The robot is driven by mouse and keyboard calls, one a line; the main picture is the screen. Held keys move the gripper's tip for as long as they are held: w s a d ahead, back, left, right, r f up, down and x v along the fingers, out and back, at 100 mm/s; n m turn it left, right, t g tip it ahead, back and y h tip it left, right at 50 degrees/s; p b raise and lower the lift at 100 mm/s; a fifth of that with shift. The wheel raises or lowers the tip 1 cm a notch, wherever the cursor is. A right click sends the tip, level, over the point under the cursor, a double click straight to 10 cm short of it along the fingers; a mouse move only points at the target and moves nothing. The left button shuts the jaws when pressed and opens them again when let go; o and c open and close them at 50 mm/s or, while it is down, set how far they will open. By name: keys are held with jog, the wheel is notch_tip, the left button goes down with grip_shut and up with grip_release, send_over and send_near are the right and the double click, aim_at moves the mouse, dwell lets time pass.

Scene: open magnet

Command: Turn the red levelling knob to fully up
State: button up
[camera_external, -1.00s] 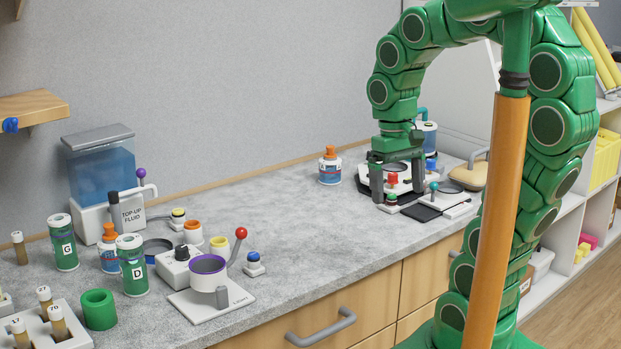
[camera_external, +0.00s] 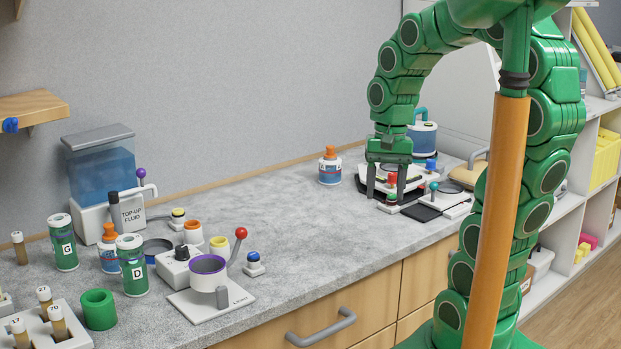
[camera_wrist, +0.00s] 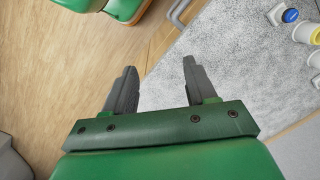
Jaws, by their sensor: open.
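A red knob (camera_external: 392,178) sits on the white and black apparatus on the counter at the right in the external view. My gripper (camera_external: 386,190) points down in front of that apparatus. One finger shows to the left of the red knob and the other overlaps its right side; I cannot tell whether they touch it. In the wrist view my gripper (camera_wrist: 158,76) is open with nothing between the fingers. The red knob is not visible there.
A red-ball lever (camera_external: 241,233) is farther left. The counter's middle is clear.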

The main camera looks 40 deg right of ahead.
jog(key=w+d+m+t, duration=0.1)
jog(key=w+d+m, duration=0.35)
jog(key=w, duration=0.25)
jog(key=m+t, duration=0.4)
jog(key=m, duration=1.6)
send_near(394, 174)
jog(key=f, duration=0.1)
jog(key=shift+y, duration=0.3)
jog(key=shift+x, duration=4)
jog(key=shift+w+d, duration=0.15)
jog(key=shift+w, duration=0.05)
jog(key=shift+r, duration=0.1)
grip_shut()
